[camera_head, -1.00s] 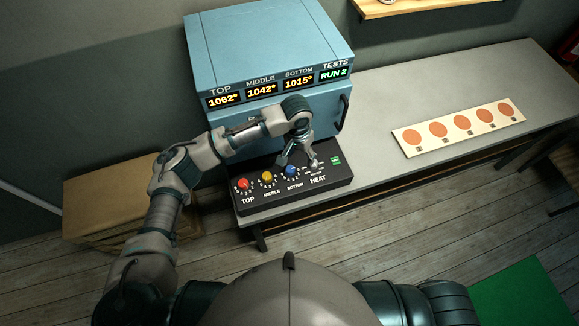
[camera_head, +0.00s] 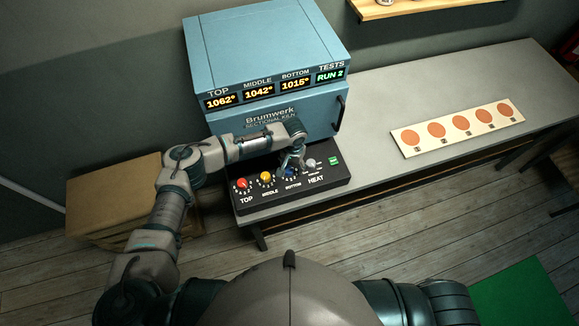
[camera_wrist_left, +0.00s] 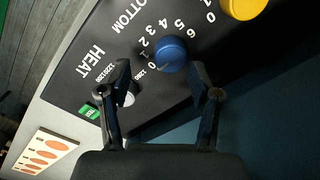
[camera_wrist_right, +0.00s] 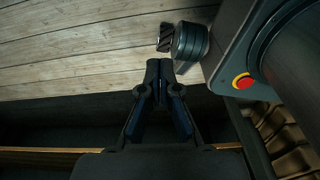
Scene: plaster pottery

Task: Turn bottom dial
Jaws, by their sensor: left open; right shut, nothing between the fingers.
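The bottom dial is a blue knob (camera_wrist_left: 170,54) with numbers around it, on the black control panel (camera_head: 325,184) in front of the kiln. In the left wrist view it lies just beyond my left gripper (camera_wrist_left: 162,82), between the lines of the two open fingers. In the head view my left gripper (camera_head: 290,164) is over the dial (camera_head: 291,172) and partly hides it. I cannot tell whether a finger touches it. My right gripper (camera_wrist_right: 160,68) is shut and empty, away from the panel over the floor; it does not show in the head view.
The red top dial (camera_head: 242,183), the yellow middle dial (camera_head: 266,177) and the grey heat knob (camera_head: 309,163) share the panel. The blue kiln (camera_head: 270,50) stands behind, reading 1062, 1042 and 1015 degrees. A board with orange discs (camera_head: 458,146) lies on the right of the table.

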